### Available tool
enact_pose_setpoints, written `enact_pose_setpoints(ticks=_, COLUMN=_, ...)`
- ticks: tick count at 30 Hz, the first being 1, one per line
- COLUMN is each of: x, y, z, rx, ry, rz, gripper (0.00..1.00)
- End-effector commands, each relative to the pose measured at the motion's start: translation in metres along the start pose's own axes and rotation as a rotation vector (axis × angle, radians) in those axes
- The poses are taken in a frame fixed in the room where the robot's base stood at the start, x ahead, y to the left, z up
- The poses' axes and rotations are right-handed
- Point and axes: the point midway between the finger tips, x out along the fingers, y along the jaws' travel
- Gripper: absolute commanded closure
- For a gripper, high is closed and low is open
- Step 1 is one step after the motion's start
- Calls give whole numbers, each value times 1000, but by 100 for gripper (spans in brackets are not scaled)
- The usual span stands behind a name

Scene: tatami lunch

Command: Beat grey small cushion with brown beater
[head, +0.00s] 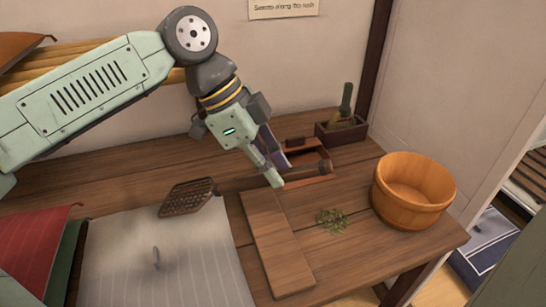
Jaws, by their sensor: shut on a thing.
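The grey small cushion (195,265) is pale, faintly striped and lies flat on the table at the front left, with a small tuft or loop near its middle. The brown beater (187,198) has a dark woven head over the cushion's far right corner; I cannot tell whether it touches. Its thin handle runs right toward my gripper (269,168), which is right of and beyond the cushion. My gripper is shut on the handle; the exact grip is partly hidden by the fingers.
A wooden board (275,245) lies right of the cushion, then green leaves (331,221) and a wooden tub (413,190). A reddish-brown tray (318,155) and a dark box (341,133) with a brush stand behind. Red (38,250) and green cushions are at far left.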

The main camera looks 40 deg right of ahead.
Motion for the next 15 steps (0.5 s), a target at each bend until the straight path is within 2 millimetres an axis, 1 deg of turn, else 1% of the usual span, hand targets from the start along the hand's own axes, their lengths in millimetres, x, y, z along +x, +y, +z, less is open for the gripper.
enact_pose_setpoints(ticks=1, x=7, y=0, z=3, rx=0, ry=-1, rz=-1, gripper=100)
enact_pose_setpoints(ticks=5, x=-6, y=0, z=-4, rx=0, ry=-1, rz=-1, gripper=100)
enact_pose_setpoints(ticks=8, x=-24, y=0, z=-14, rx=-1, ry=-2, rz=-2, gripper=100)
enact_pose_setpoints(ticks=12, x=-58, y=-1, z=-32, rx=-1, ry=-2, rz=-2, gripper=100)
enact_pose_setpoints(ticks=15, x=-73, y=0, z=-40, rx=-1, ry=-1, rz=-1, gripper=100)
